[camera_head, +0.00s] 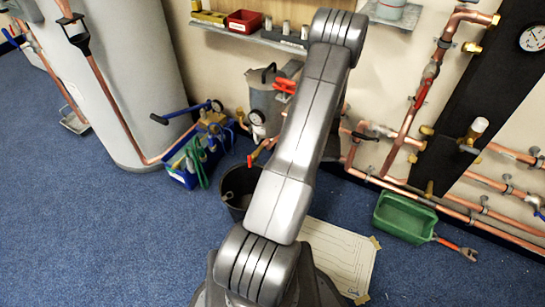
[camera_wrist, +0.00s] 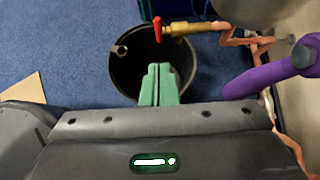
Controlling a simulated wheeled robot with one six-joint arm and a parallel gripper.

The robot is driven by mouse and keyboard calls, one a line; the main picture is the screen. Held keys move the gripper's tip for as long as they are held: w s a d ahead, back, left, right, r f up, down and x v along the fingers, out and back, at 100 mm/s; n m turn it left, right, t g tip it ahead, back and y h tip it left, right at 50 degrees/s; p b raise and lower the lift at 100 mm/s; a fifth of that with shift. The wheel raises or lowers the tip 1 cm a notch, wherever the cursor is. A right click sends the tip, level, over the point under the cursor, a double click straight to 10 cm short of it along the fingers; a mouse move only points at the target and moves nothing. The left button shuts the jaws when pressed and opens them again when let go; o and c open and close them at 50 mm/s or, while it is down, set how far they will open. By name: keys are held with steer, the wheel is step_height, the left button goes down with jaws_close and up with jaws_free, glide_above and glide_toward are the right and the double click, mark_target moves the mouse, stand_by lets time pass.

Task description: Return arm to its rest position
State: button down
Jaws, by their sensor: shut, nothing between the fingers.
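My gripper (camera_wrist: 160,68) shows in the wrist view as two pale green fingers pressed together, with nothing between them. It points toward the inside of a black bucket (camera_wrist: 122,72); I cannot tell the height between them. My arm (camera_head: 300,140) rises through the middle of the head view, its upper end near the wall shelf. The gripper itself is hidden in the head view.
The black bucket (camera_head: 231,183) stands on blue carpet beside a blue tool tote (camera_head: 180,178). A brass valve with a red handle (camera_wrist: 180,28) and a purple curved bar (camera_wrist: 265,80) are close to my gripper. Copper pipes (camera_head: 470,218) and a green tray (camera_head: 400,218) are at right. Carpet is clear at lower left.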

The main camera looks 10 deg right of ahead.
steer(key=shift+s+d+r, duration=0.15)
steer(key=shift+d+r, duration=0.05)
steer(key=b, duration=0.1)
glide_toward(249, 156)
steer(key=x, duration=0.4)
steer(key=f+x, duration=0.1)
steer(key=x, duration=0.1)
steer(key=shift+s+d, duration=0.15)
steer(key=shift+d, duration=0.25)
steer(key=shift+w+a+r, duration=0.15)
steer(key=shift+w+a, duration=0.2)
steer(key=shift+a, duration=0.05)
steer(key=shift+a+r, duration=0.1)
